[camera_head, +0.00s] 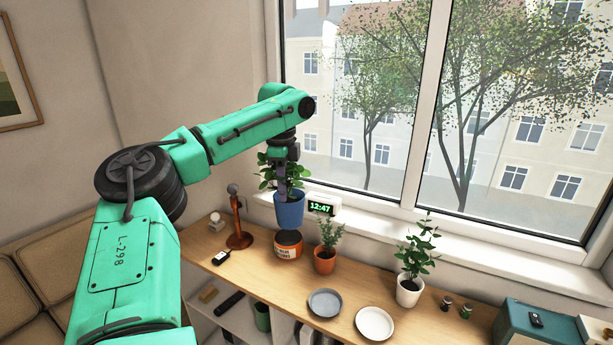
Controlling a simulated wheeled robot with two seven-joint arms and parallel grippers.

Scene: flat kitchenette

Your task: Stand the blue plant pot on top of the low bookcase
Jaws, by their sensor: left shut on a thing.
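The blue plant pot (289,211) with a leafy green plant is upright in the head view. My left gripper (283,186) reaches down from above and is shut on it; the leaves partly hide the fingers. The low bookcase (268,276) has a long wooden top under the window. The pot shows over the back part of this top, just above a black and orange tin (289,245) in the picture. I cannot tell whether pot and tin touch. My right gripper is out of view.
A brown stand (239,236) is left of the tin, and a terracotta pot (325,262) right of it. A grey plate (325,303), a white plate (374,323) and a white plant pot (409,291) follow. A clock (321,207) is behind. Bare wood lies front-left of the tin.

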